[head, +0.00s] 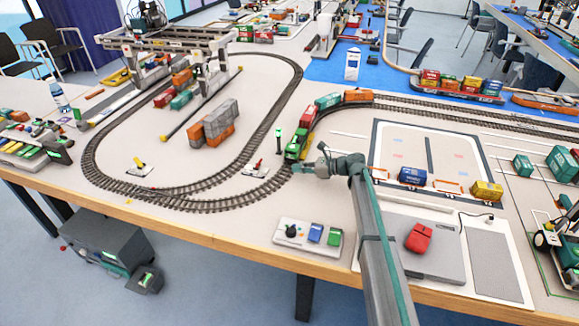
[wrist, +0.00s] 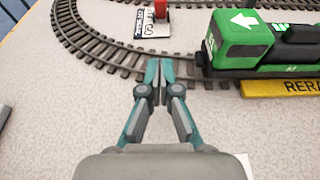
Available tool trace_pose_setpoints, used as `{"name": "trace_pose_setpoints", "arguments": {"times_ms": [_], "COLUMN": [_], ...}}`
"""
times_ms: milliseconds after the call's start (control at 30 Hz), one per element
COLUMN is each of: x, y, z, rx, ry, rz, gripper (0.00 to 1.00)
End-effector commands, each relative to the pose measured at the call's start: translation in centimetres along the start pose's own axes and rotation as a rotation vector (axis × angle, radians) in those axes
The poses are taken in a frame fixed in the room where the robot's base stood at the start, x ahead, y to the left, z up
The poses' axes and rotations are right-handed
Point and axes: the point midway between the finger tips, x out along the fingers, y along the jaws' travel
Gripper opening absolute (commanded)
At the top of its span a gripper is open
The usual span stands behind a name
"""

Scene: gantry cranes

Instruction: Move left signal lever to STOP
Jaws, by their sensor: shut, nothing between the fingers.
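Two small levers on white plates stand by the oval track in the head view. A yellow-handled lever (head: 138,163) is at the left, inside the track's near curve. A red-handled lever (head: 259,164) is further right, at the track's near right. My gripper (head: 297,168) is just right of the red lever, beside the green locomotive (head: 297,145). In the wrist view my gripper (wrist: 161,72) is shut and empty over the table, its tips near the rail. The red lever (wrist: 161,8) and its plate marked STOP and GO (wrist: 150,21) show beyond the fingertips, cut by the top edge.
The locomotive (wrist: 237,43) stands close right of the fingers on the track (wrist: 105,50). A yellow sign (wrist: 285,88) lies below it. A control box (head: 308,236) stands near the table's front edge. Bare table lies between the box and the track.

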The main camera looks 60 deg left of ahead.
Motion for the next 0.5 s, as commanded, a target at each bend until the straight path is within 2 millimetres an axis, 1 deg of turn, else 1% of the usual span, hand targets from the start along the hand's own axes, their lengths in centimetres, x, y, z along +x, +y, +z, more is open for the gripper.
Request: {"name": "trace_pose_setpoints", "arguments": {"times_ms": [467,500], "x": [8.7,9.2], "y": [-0.1,-0.1], "z": [0.2,0.6], "rx": [0.000,-0.001], "ry": [0.001,0.000], "rz": [0.002,0.001], "gripper": [0.00,0.00]}}
